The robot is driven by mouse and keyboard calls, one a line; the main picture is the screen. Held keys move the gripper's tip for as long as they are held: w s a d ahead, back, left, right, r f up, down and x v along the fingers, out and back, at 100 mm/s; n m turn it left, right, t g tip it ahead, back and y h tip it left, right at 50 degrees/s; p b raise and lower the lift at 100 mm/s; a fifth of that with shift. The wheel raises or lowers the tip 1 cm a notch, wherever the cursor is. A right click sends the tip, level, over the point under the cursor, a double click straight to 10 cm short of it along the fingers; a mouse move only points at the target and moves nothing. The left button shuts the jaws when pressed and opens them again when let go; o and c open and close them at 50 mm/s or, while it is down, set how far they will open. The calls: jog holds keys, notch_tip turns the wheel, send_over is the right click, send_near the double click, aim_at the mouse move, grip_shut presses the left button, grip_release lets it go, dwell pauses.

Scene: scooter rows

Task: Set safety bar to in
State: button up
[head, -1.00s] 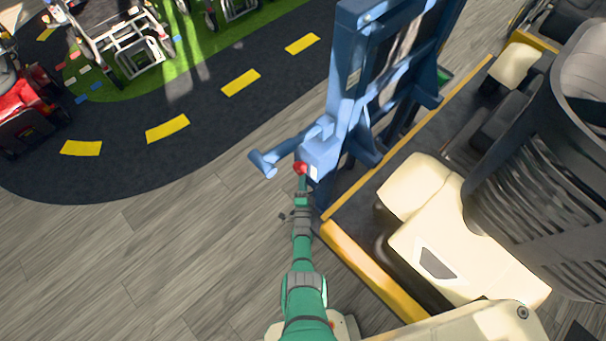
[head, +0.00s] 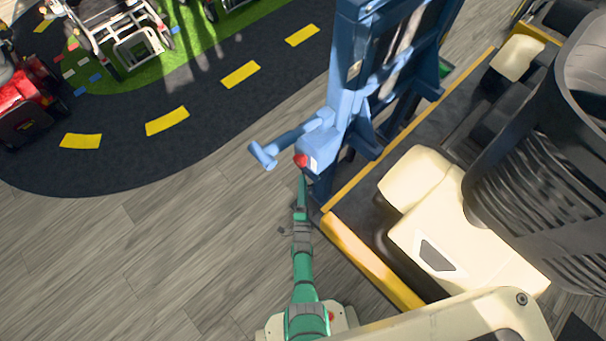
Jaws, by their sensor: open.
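My gripper (head: 302,186) is at the end of my green arm, just below the red part. It is open, with no held object visible. Its fingers are small and seen nearly end-on, so I cannot tell whether they touch the block.
The cream and black vehicle (head: 425,230) with a yellow edge (head: 370,262) stands close to the right of my arm. Grey plank floor (head: 130,260) is free on the left. A red scooter (head: 28,105) and a white metal frame (head: 125,40) stand at the upper left.

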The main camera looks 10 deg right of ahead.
jog(key=v, duration=0.3)
jog(key=shift+d, duration=0.1)
dwell(0.5)
jog(key=s+a+r+n+g+y, duration=0.1)
jog(key=s+a+r+n+y, duration=0.15)
jog(key=s+r+n, duration=0.55)
jog(key=s+a+r+n+g+y, duration=0.1)
jog(key=s+a+n, duration=0.25)
jog(key=s, duration=0.85)
jog(key=s+a+r+n, duration=0.1)
jog(key=s+r+n, duration=0.1)
jog(key=r, duration=0.6)
jog(key=s+a+r+n+g+y, duration=0.1)
jog(key=s+a+r+n, duration=0.1)
jog(key=r, duration=0.7)
jog(key=s+a+r+n, duration=0.2)
jog(key=s+r+n, duration=0.2)
jog(key=r, duration=0.5)
jog(key=shift+s+g, duration=0.3)
jog(key=shift+s, duration=0.8)
